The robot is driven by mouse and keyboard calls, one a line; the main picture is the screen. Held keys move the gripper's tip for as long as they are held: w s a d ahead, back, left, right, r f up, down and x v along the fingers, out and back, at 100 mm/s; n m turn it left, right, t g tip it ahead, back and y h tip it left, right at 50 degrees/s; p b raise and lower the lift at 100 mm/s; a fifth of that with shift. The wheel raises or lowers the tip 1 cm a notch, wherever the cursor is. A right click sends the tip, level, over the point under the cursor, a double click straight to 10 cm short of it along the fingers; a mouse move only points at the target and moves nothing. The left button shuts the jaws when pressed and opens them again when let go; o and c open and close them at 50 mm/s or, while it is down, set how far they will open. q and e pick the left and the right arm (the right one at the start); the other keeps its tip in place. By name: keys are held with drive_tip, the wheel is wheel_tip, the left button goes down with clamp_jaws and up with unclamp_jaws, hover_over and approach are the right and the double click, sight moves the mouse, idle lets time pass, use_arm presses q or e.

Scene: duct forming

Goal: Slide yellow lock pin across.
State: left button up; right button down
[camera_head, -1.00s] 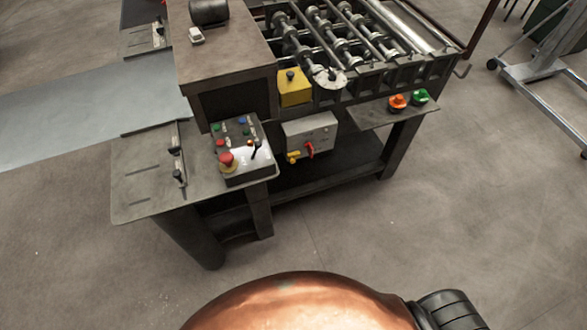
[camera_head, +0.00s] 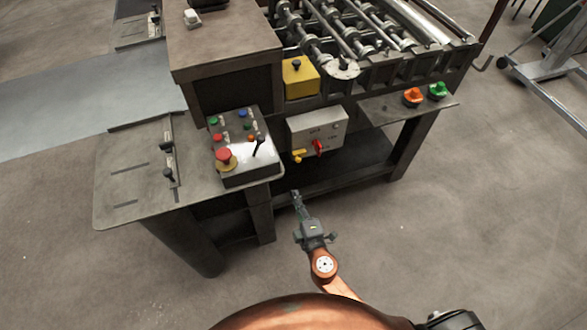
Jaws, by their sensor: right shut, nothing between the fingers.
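The yellow lock pin (camera_head: 298,156) shows at the lower left of a grey switch box (camera_head: 317,130) under the machine's rollers. A red rotary handle (camera_head: 318,147) sits just to its right on the same box. My right gripper (camera_head: 296,195) is shut and empty. In the picture it lies below the yellow pin, in front of the machine's lower shelf, and appears apart from the pin. My left gripper is not in view.
A control panel (camera_head: 240,150) with a red mushroom button (camera_head: 224,158) and a black lever stands left of the box. A yellow block (camera_head: 301,78) is above it. Orange (camera_head: 413,97) and green (camera_head: 437,91) knobs sit on a side shelf. The floor in front is clear.

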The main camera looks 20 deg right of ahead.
sight(300, 156)
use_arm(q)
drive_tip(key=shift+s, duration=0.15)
use_arm(e)
drive_tip(key=shift+a+r+t, duration=0.15)
drive_tip(key=shift+r, duration=0.4)
drive_tip(key=shift+a+r+t, duration=0.15)
drive_tip(key=shift+r, duration=0.35)
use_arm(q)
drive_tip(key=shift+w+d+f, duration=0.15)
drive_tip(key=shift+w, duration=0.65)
use_arm(e)
drive_tip(key=w+d+f, duration=0.1)
drive_tip(key=w+d, duration=0.2)
drive_tip(key=w, duration=0.8)
drive_tip(key=shift+d, duration=0.4)
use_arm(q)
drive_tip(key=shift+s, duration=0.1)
